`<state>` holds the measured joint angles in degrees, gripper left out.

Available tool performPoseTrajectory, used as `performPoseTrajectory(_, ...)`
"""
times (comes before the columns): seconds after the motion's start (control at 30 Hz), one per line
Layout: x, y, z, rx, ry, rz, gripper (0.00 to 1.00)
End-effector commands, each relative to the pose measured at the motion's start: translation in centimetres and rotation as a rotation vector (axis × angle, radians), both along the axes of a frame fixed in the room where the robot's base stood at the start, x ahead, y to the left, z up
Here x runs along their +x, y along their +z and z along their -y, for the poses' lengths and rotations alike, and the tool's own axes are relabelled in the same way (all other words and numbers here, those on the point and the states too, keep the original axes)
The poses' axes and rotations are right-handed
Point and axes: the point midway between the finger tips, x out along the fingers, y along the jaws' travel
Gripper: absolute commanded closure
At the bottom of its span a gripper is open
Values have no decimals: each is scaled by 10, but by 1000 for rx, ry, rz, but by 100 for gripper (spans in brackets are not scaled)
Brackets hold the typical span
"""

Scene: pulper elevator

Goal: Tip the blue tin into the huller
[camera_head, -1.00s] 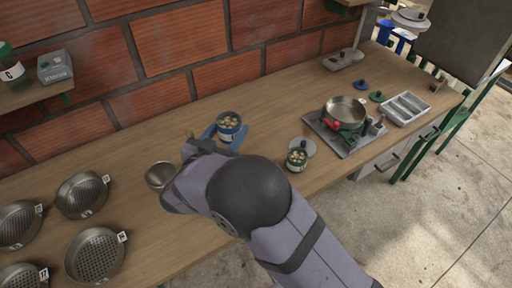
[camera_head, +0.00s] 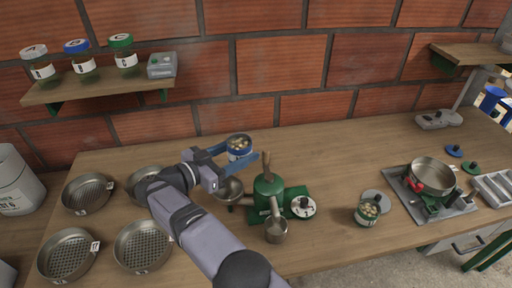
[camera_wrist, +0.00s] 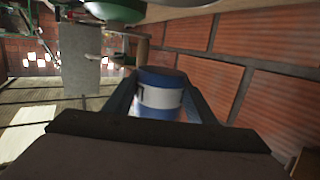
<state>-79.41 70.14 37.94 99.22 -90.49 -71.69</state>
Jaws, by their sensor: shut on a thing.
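The blue tin (camera_head: 239,154) has a white label band, and pale beans show in its open top. It stands upright between the blue fingers of my gripper (camera_head: 240,163), which is shut on it. In the wrist view the tin (camera_wrist: 160,97) sits between the two fingers. I cannot tell whether its base touches the bench. A green machine (camera_head: 268,189) with a wooden handle, which looks like the huller, stands in front and slightly right of the tin. A metal cup (camera_head: 277,231) is at its front.
A steel bowl (camera_head: 229,189) is close to the machine's left. Several sieves (camera_head: 143,246) lie at left. A glass jar of beans (camera_head: 368,211) and a pan (camera_head: 433,174) on a burner are at right. A shelf (camera_head: 95,91) with jars hangs at left. Bench (camera_head: 330,160) behind is fairly clear.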

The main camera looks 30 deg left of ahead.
Motion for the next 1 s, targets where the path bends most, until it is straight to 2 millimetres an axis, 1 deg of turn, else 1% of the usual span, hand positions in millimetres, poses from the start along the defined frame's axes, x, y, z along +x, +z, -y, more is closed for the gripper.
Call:
performPoseTrajectory(0.03,-9,-11,-7,2,5,0,75)
performPoseTrajectory(0.2,-32,-31,-20,1,13,0,75)
performPoseTrajectory(0.3,-44,-39,-25,2,22,1,75)
performPoseTrajectory(0.53,-62,-51,-32,0,39,1,75)
performPoseTrajectory(0.7,-68,-55,-34,1,47,1,75)
performPoseTrajectory(1.0,-69,-51,-36,40,48,-11,75)
